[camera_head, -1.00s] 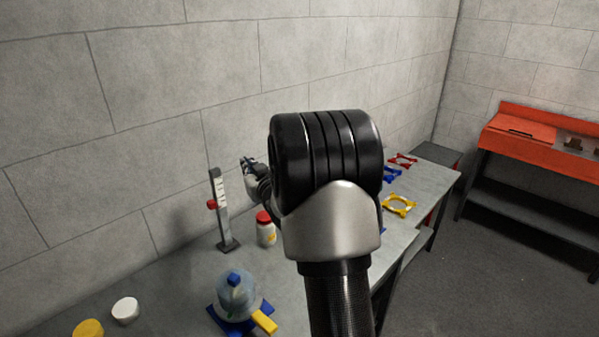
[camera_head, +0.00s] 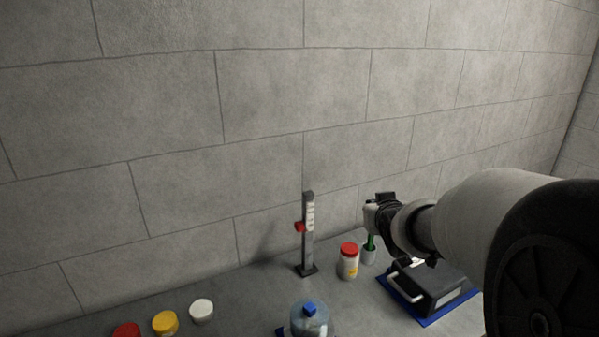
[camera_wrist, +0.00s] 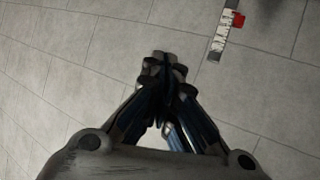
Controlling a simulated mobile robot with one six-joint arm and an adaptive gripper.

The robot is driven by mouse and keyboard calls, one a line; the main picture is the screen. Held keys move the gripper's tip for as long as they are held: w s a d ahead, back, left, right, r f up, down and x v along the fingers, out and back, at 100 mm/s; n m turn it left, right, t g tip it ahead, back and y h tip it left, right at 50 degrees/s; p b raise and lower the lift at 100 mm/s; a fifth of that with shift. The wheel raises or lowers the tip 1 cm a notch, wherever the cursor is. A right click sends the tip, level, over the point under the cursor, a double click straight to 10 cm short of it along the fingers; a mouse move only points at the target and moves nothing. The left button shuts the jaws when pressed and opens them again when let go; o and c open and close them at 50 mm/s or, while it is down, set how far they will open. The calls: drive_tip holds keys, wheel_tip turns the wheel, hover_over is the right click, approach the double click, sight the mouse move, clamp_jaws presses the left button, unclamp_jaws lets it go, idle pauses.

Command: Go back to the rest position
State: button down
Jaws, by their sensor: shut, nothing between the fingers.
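My gripper (camera_head: 378,213) is at the end of my arm, which reaches in from the right in the head view. It is over the back of the table, near the wall. In the wrist view my gripper (camera_wrist: 166,68) has its fingertips together with nothing between them. Behind the fingers the wrist view shows mostly the grey block wall.
A gauge post (camera_head: 308,235) with a red slider stands left of my gripper; it also shows in the wrist view (camera_wrist: 222,38). Several lids lie left.

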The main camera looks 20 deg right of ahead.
drive_tip(key=s+a+f+g+y, duration=0.1)
drive_tip(key=s+a+g, duration=0.1)
drive_tip(key=s+a, duration=0.4)
drive_tip(key=s+a+f+n+g+y, duration=0.1)
drive_tip(key=s+a, duration=0.6)
drive_tip(key=s, duration=0.7)
drive_tip(key=s+a+f+n+g+y, duration=0.1)
drive_tip(key=s+a+f+g+y, duration=0.1)
drive_tip(key=s+a, duration=0.4)
drive_tip(key=s+f+g, duration=0.1)
drive_tip(key=s+g, duration=0.1)
drive_tip(key=s, duration=0.3)
drive_tip(key=shift+a, duration=0.25)
drive_tip(key=shift+r, duration=0.1)
